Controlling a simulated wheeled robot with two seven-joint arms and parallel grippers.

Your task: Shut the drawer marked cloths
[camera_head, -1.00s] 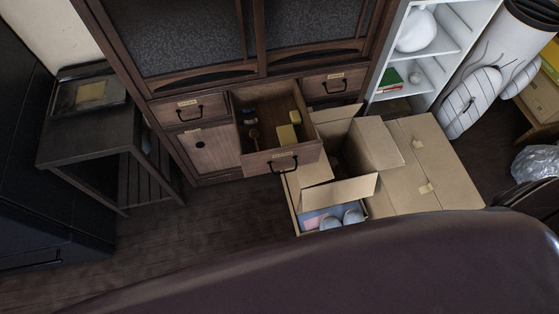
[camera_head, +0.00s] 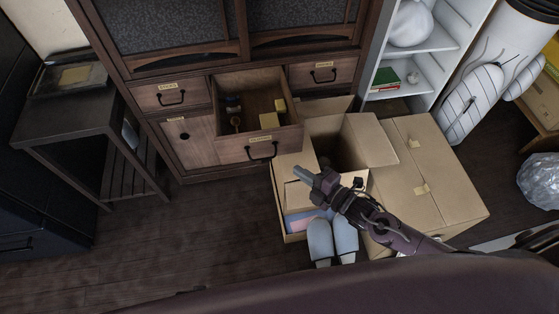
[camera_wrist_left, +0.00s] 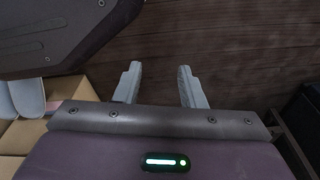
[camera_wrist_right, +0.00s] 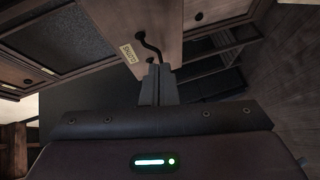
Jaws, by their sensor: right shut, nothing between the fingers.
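The open drawer (camera_head: 230,152) sticks out of the middle of the dark wooden cabinet's drawer row. It has a black handle and a small label too small to read in the head view. Small things lie inside, including yellow blocks. My left gripper (camera_wrist_left: 159,76) is open and empty, outside the head view.
Closed drawers (camera_head: 170,94) (camera_head: 323,74) sit on both sides of the open one. A dark side table (camera_head: 70,118) stands left; the floor (camera_head: 180,235) in front is clear.

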